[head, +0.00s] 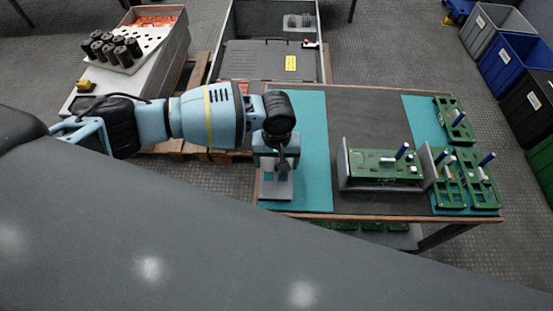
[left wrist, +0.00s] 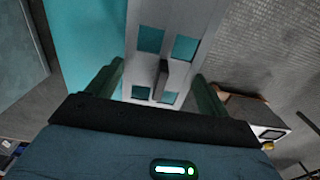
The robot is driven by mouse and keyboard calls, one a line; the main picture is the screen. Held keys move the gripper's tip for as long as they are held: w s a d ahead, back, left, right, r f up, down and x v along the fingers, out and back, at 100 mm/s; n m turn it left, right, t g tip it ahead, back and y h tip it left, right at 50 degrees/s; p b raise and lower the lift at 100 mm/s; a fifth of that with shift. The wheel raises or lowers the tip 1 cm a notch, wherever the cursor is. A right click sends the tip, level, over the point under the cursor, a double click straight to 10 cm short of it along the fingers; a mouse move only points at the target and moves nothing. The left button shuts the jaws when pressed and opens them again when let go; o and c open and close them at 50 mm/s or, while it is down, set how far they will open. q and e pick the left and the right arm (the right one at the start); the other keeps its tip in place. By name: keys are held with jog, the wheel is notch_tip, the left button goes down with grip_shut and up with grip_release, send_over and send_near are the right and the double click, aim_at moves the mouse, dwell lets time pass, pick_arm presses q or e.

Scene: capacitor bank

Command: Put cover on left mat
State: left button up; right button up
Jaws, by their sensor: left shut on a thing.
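The cover (head: 277,189) is a light grey plate over the left edge of the teal left mat (head: 313,150). In the left wrist view the cover (left wrist: 190,20) shows rectangular cut-outs with teal visible through them. The mat (left wrist: 85,35) also shows beside it there. My left gripper (head: 279,163) is above the cover and shut on it; its dark fingers stand on either side of a small grip on the plate in the left wrist view (left wrist: 158,82). I cannot tell whether the cover touches the mat. My right gripper is not in view.
A grey fixture with a green board (head: 385,167) stands on the dark middle of the table. Several green boards lie on the right mat (head: 422,118). A large grey bin (head: 265,50) is behind the table. Mat surface right of the cover is clear.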

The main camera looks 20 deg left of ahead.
pick_arm(q)
jog(key=shift+f, duration=0.2)
jog(key=shift+f, duration=0.4)
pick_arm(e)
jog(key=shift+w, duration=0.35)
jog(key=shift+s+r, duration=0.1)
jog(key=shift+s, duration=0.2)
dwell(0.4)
pick_arm(q)
jog(key=o, duration=1.1)
jog(key=shift+c, duration=0.2)
jog(key=shift+f, duration=0.1)
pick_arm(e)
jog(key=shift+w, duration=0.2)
pick_arm(q)
notch_tip(320, 180, up, 8)
jog(key=shift+f+p, duration=0.1)
jog(key=shift+p, duration=0.6)
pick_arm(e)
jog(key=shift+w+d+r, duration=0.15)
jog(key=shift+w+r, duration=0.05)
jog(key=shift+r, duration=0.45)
pick_arm(q)
jog(key=shift+s, duration=0.1)
